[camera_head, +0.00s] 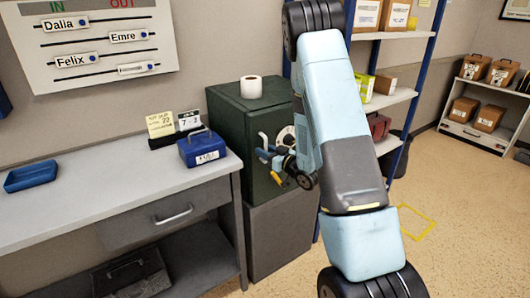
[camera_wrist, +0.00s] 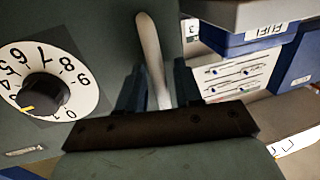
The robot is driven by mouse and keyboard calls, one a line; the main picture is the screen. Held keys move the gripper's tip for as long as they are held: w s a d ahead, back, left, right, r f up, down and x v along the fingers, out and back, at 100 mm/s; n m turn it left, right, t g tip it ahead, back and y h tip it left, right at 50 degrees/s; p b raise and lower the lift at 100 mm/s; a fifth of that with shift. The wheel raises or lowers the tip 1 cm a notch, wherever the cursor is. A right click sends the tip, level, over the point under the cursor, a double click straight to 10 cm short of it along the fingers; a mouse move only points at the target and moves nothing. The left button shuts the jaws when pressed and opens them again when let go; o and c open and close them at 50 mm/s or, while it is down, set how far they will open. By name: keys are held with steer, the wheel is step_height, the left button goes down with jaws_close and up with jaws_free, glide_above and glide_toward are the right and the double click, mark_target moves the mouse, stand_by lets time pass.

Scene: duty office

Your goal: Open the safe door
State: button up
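The dark green safe (camera_head: 232,122) stands on a grey cabinet beside the desk. Its door (camera_head: 263,172) looks shut. A white numbered dial (camera_wrist: 45,80) with a black knob is on the door, at the left of the wrist view. The pale bar-shaped door handle (camera_wrist: 150,45) runs between my fingers in the wrist view. My gripper (camera_wrist: 158,88) has its fingers close in on both sides of the handle and appears shut on it. In the head view my gripper (camera_head: 272,158) is at the door front, with the handle largely hidden by it.
A toilet roll (camera_head: 251,87) stands on the safe. A blue cash box (camera_head: 202,150) and a blue tray (camera_head: 31,175) are on the desk (camera_head: 110,190) to the left. A blue-framed shelf rack (camera_head: 398,98) is behind my arm. Floor to the right is mostly clear.

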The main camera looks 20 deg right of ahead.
steer(key=shift+c, duration=0.5)
jaws_close()
